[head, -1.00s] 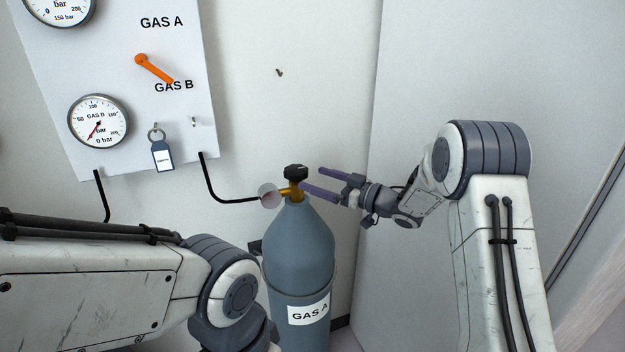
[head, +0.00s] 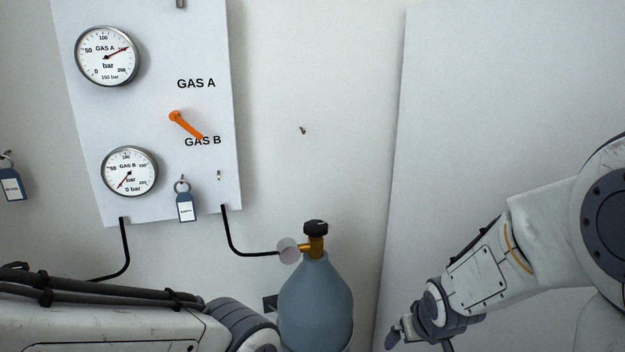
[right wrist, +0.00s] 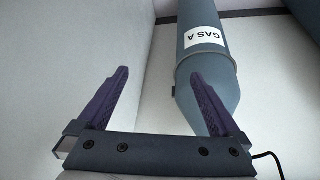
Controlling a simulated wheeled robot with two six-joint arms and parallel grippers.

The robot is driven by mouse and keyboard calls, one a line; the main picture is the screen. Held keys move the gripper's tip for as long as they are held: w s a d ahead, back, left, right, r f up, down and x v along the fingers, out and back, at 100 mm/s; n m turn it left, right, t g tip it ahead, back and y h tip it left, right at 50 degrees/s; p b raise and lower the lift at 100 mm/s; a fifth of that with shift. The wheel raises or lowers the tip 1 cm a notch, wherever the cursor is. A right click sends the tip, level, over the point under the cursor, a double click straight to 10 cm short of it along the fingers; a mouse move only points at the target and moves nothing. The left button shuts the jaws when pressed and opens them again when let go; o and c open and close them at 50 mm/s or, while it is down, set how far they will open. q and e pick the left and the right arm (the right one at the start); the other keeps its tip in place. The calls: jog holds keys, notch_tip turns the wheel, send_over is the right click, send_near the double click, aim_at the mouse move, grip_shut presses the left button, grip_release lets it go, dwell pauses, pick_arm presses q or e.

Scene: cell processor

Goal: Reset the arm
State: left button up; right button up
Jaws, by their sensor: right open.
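My right arm (head: 490,260) comes in from the right in the head view, with its wrist at the bottom, right of the gas cylinder (head: 316,300). The right gripper's fingers are mostly below the head picture's edge. In the right wrist view my right gripper (right wrist: 158,95) is open and empty, its two purple fingers wide apart. The cylinder, labelled GAS A (right wrist: 203,38), shows beyond the right finger, with a gap that I cannot judge. My left arm (head: 110,325) crosses the lower left of the head view; its gripper is out of the picture.
A white panel (head: 215,180) on the wall carries two gauges (head: 106,56), an orange lever (head: 187,125) pointing at GAS B, and a blue key tag (head: 185,206). A black-knobbed valve (head: 315,228) tops the cylinder. A black hose (head: 235,243) joins it to the panel.

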jog(key=s+f+g, duration=0.1)
jog(key=s+g, duration=0.1)
jog(key=s, duration=0.5)
jog(key=s+a+r+n+g+p, duration=0.1)
jog(key=s+a+r+n, duration=0.2)
jog(key=s+a, duration=0.4)
jog(key=s+a+r+n+g+y, duration=0.1)
jog(key=s+a+r+n+g, duration=0.1)
jog(key=s+a, duration=0.5)
notch_tip(320, 180, up, 2)
jog(key=shift+s+a+r+n+p, duration=0.1)
jog(key=shift+s+a+n+p, duration=0.4)
jog(key=shift+n, duration=0.4)
